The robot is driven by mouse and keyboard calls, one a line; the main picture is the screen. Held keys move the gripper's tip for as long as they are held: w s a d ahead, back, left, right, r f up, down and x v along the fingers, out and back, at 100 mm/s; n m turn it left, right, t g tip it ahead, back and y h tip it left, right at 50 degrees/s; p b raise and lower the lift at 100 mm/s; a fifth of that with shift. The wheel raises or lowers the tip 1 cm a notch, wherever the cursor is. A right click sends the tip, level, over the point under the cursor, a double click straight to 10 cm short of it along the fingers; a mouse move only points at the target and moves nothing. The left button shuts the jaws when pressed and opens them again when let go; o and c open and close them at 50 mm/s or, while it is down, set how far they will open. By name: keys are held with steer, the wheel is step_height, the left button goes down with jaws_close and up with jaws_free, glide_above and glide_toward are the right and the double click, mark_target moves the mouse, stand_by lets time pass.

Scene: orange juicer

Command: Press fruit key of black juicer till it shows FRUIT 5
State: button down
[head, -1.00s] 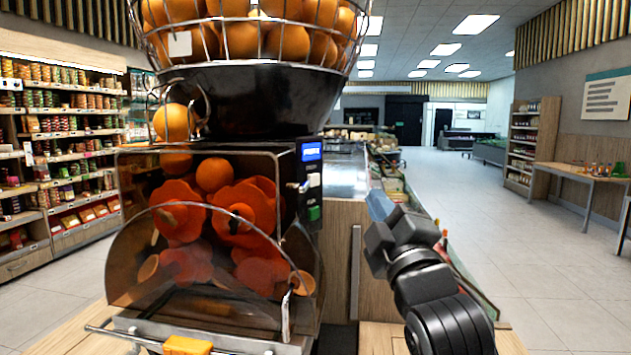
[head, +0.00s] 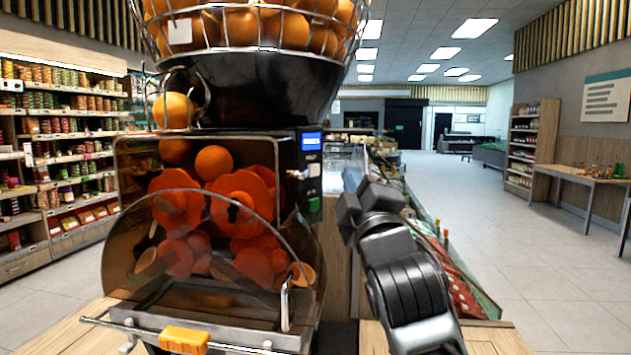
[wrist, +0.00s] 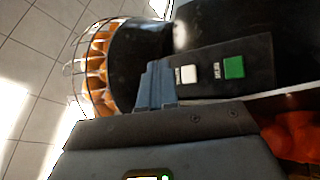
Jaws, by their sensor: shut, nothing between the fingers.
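The black juicer (head: 290,235) stands at the left of the head view, with oranges behind its clear front cover. On its side panel are a lit blue screen (head: 312,141), a white key (head: 313,171) and a green key (head: 313,187). The screen's text is too small to read. In the wrist view the white key (wrist: 187,75) and green key (wrist: 234,68) face me; their labels are blurred. My gripper (wrist: 155,85) is shut and empty. Its fingertips appear close beside the white key in the wrist view; contact cannot be told. In the head view my gripper (head: 364,184) is right of the panel.
A wire basket of oranges (head: 262,28) tops the juicer. A wooden counter (head: 490,340) lies beneath it. Shelves of goods (head: 70,140) stand at left. A table (head: 600,174) stands at right, with open floor (head: 520,250) before it.

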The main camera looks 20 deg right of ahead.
mark_target(314, 170)
steer(key=shift+w+a+b, duration=0.35)
steer(key=shift+w+a, duration=0.2)
steer(key=shift+w, duration=0.35)
steer(key=shift+w+a+b, duration=0.35)
steer(key=shift+w+a, duration=0.15)
steer(key=shift+w, duration=0.35)
steer(key=shift+w, duration=0.1)
stand_by(0.7)
steer(key=shift+w+a, duration=0.2)
steer(key=shift+w, duration=0.05)
steer(key=shift+w+a+b, duration=0.25)
steer(key=shift+w+b, duration=0.05)
steer(key=shift+w, duration=0.1)
stand_by(0.9)
steer(key=shift+s, duration=0.1)
steer(key=shift+s+d+p, duration=0.45)
steer(key=shift+s+p, duration=0.1)
steer(key=shift+s, duration=0.1)
